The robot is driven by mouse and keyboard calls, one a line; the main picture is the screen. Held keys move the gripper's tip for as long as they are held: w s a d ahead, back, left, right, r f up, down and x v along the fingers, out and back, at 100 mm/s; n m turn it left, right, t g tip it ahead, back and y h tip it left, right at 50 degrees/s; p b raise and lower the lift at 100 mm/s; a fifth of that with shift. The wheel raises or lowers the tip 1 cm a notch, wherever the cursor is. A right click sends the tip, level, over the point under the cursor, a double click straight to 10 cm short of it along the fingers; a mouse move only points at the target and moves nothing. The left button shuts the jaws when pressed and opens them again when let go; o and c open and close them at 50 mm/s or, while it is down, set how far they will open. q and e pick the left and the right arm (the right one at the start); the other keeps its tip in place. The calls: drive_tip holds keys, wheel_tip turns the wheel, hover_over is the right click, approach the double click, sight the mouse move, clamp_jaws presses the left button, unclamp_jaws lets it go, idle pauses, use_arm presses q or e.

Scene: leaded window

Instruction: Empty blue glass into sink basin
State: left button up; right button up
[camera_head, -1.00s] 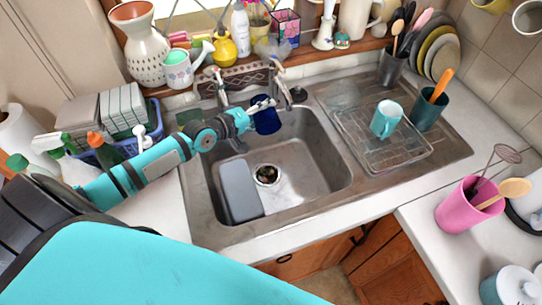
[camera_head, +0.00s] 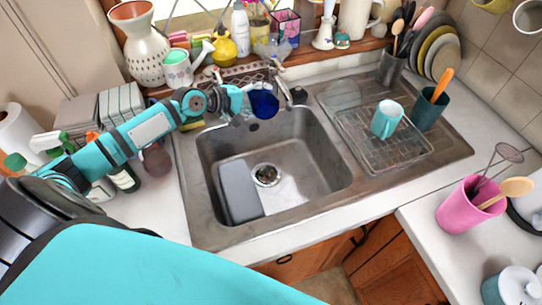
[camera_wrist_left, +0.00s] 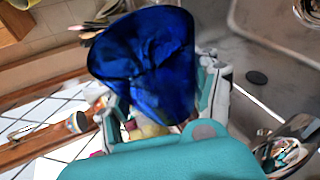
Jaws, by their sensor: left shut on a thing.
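The blue glass (camera_head: 265,104) is held above the back of the sink basin, near the tap. My left gripper (camera_head: 246,101) is shut on it. In the left wrist view the blue glass (camera_wrist_left: 150,60) fills the middle, with its wide mouth seen at an angle and the gripper's fingers on both sides. The glass looks tilted; whether anything is in it I cannot tell. The sink basin (camera_head: 310,150) is grey metal, with a drain strainer (camera_head: 266,175) in its floor. My right gripper is not in view.
A grey board (camera_head: 239,192) leans inside the basin at left. The tap (camera_head: 282,85) stands right behind the glass. A drying rack (camera_head: 400,150) with a turquoise mug (camera_head: 387,119) is at right. The sill behind is crowded with vases and bottles.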

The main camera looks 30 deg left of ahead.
use_arm(q)
drive_tip(key=r+n+p, duration=0.1)
drive_tip(key=r+p, duration=0.1)
drive_tip(key=r+n+g+h+p, duration=0.1)
drive_tip(key=r+p, duration=0.1)
drive_tip(key=r+g+p, duration=0.1)
drive_tip(key=r+p, duration=0.1)
drive_tip(key=p, duration=0.1)
drive_tip(key=shift+w+a+r+n+h, duration=0.1)
drive_tip(key=shift+w+n+h, duration=0.2)
drive_tip(key=shift+n+h, duration=0.1)
drive_tip(key=shift+n+g, duration=0.3)
drive_tip(key=shift+n+g+h, duration=0.3)
drive_tip(key=shift+n+h, duration=0.1)
drive_tip(key=shift+h, duration=0.1)
drive_tip(key=shift+w+a+r+n+g+h, duration=0.45)
drive_tip(key=shift+w+a+n+g+h, duration=0.15)
drive_tip(key=shift+n, duration=0.2)
drive_tip(key=shift+w+a+r+n+g+h, duration=0.15)
drive_tip(key=shift+w+r+n+g+h, duration=0.1)
drive_tip(key=shift+n+g+h, duration=0.2)
drive_tip(key=shift+w+a+r+n+g+h+b, duration=0.15)
drive_tip(key=shift+n+g+h+b, duration=0.15)
drive_tip(key=shift+n+h+b, duration=0.15)
drive_tip(key=shift+w+a+n+g+h+b, duration=0.15)
drive_tip(key=shift+n+g+h+b, duration=0.15)
drive_tip(key=shift+n, duration=0.2)
drive_tip(key=shift+s, duration=0.15)
